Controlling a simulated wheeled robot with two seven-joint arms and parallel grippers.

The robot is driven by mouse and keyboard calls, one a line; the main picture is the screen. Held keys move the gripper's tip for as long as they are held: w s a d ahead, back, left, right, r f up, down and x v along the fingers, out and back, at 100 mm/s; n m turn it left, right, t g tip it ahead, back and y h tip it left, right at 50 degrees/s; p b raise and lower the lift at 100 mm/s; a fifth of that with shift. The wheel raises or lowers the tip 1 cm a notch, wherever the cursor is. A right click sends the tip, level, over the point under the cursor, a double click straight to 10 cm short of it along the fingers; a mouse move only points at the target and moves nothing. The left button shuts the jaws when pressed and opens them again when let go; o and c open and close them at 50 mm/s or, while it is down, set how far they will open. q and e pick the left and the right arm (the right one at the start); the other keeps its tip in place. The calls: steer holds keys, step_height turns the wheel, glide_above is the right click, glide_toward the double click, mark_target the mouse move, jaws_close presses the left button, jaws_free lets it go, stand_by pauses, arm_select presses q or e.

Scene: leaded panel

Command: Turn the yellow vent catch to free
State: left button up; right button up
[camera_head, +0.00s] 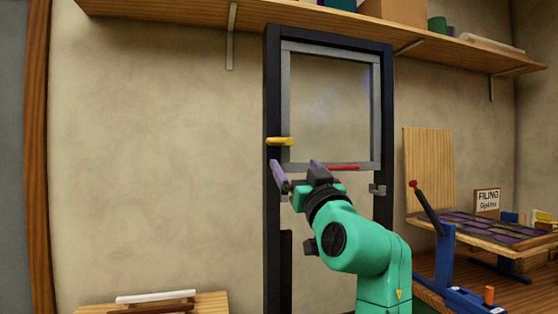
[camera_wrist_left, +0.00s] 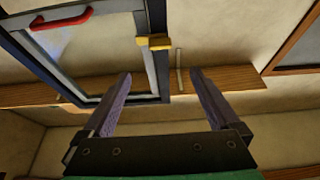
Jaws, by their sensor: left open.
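The yellow vent catch (camera_head: 280,141) sits on the left side of the dark window frame, lying roughly level across the frame edge. It also shows in the wrist view (camera_wrist_left: 155,42), ahead of the fingers and roughly between their lines. My left gripper (camera_head: 297,165) is open and empty, just below the catch in the head view. Its two purple fingers (camera_wrist_left: 160,76) point toward the catch and appear apart from it. A red handle (camera_head: 343,168) is on the bottom rail of the grey inner sash (camera_head: 284,100). My right gripper is not in view.
A wooden shelf (camera_head: 180,27) runs above the window frame. At right stand a bench with dark panels (camera_head: 490,226), a blue lever tool (camera_head: 443,265) and a sign (camera_head: 487,200). A small wooden stand (camera_head: 210,302) is low at left. The wall left of the frame is clear.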

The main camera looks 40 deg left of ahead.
mark_target(278, 142)
arm_select(q)
steer(key=p+x, duration=0.6)
steer(key=x, duration=0.8)
steer(key=shift+a+f+p, duration=0.1)
steer(key=shift+a+p, duration=0.15)
steer(key=shift+p, duration=0.15)
steer(key=shift+w+a+f, duration=0.1)
steer(key=shift+w+a, duration=0.1)
steer(key=shift+w, duration=0.05)
steer(key=shift+d, duration=0.1)
steer(key=c, duration=1.4)
